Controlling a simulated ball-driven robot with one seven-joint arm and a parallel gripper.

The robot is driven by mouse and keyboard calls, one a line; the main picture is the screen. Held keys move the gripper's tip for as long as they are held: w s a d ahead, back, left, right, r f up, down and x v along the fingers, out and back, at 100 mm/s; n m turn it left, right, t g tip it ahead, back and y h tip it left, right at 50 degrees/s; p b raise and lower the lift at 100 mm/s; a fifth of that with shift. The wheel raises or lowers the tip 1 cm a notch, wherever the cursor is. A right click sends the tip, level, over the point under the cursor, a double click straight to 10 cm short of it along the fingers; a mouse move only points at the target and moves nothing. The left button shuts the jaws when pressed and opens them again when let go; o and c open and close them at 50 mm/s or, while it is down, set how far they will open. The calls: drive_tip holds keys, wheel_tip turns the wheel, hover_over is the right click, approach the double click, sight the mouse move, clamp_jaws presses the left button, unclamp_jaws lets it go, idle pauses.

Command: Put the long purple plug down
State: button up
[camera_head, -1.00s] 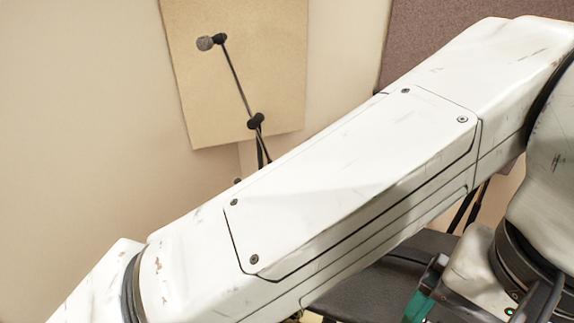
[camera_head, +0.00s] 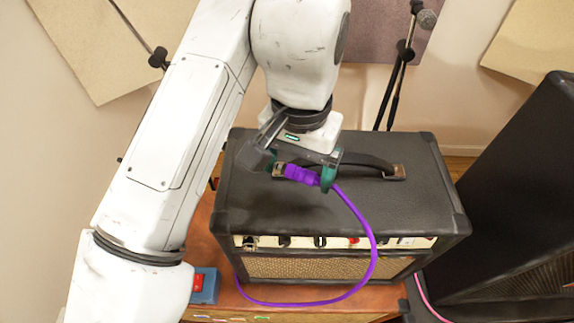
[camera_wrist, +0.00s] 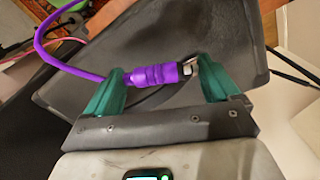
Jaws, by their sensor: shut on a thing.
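The long purple plug (camera_head: 301,174) is held between the green fingertips of my gripper (camera_head: 298,171). In the head view it lies roughly level over the top of the black amp (camera_head: 420,205), near the carry handle (camera_head: 367,160). I cannot tell whether it touches the amp. In the wrist view the plug (camera_wrist: 155,75) spans lengthwise between both fingertips of my gripper (camera_wrist: 163,74), with its metal end at the right finger. Its purple cable (camera_head: 374,250) loops down past the amp's front onto the wooden surface.
The amp stands on a wooden surface (camera_head: 285,296), with knobs along its front. A blue box with a red switch (camera_head: 207,287) sits at front left. A big black speaker (camera_head: 525,190) fills the right. A microphone stand (camera_head: 397,75) is behind. The amp top's right side is clear.

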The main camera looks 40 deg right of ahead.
sight(293, 166)
drive_tip(key=shift+w+f, duration=0.45)
drive_tip(key=shift+f, duration=0.1)
wheel_tip(293, 166, down, 2)
drive_tip(key=shift+w+f+p, duration=0.1)
drive_tip(key=shift+w+p, duration=0.05)
drive_tip(key=shift+p, duration=0.25)
drive_tip(key=shift+f, duration=0.6)
drive_tip(key=shift+f, duration=0.4)
drive_tip(key=o, duration=0.8)
drive_tip(key=shift+r, duration=0.1)
wheel_tip(293, 166, up, 13)
drive_tip(key=shift+f+b, duration=0.15)
drive_tip(key=shift+b, duration=0.2)
